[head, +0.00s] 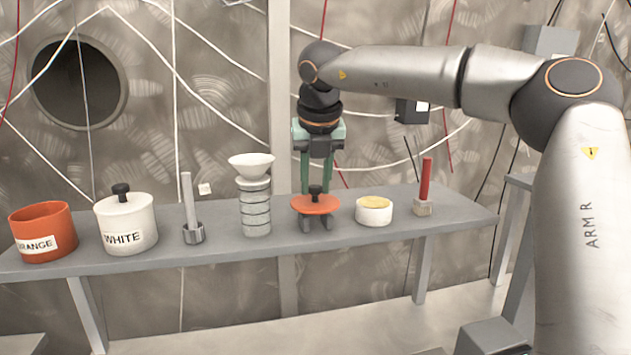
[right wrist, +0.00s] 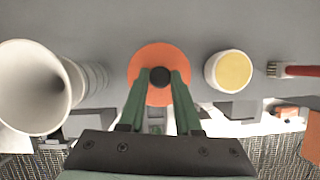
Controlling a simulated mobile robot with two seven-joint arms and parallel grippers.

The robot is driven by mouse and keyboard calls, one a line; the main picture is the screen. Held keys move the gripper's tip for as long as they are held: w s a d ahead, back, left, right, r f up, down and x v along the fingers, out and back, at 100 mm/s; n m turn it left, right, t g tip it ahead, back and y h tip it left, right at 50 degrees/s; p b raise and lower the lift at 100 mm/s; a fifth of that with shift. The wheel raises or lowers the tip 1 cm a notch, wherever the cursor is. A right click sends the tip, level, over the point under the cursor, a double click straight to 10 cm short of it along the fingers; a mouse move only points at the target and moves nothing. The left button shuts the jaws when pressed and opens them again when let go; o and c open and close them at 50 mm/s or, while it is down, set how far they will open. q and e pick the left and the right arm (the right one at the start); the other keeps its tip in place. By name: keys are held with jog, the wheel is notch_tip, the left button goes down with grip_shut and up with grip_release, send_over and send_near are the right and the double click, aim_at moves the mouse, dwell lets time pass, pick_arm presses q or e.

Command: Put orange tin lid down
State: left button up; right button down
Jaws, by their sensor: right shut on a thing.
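The orange lid (head: 324,208) is a flat disc with a black knob, over the right-middle part of the grey shelf (head: 376,230). My right gripper (head: 316,188) comes down from above with two green fingers and is shut on the knob. In the right wrist view the fingertips (right wrist: 160,78) close on the knob, with the orange lid (right wrist: 160,53) around them. I cannot tell whether the lid touches the shelf. Two grey stubs show just below it. The open orange tin (head: 58,218), labelled ORANGE, stands at the shelf's left end. My left gripper is out of view.
A white funnel on a ringed stand (head: 256,205) is close left of the lid; a white tin with yellow top (head: 373,213) is close right. Further out are a red-handled brush (head: 425,185), a metal rod tool (head: 190,210) and a lidded white tin (head: 126,222). The shelf's front strip is clear.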

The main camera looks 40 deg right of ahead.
jog(key=shift+f+b, duration=0.4)
jog(key=shift+f, duration=0.1)
jog(key=c, duration=0.6)
grip_release()
jog(key=shift+r, duration=0.2)
jog(key=p+v, duration=0.2)
jog(key=v, duration=1)
jog(key=shift+r, duration=0.35)
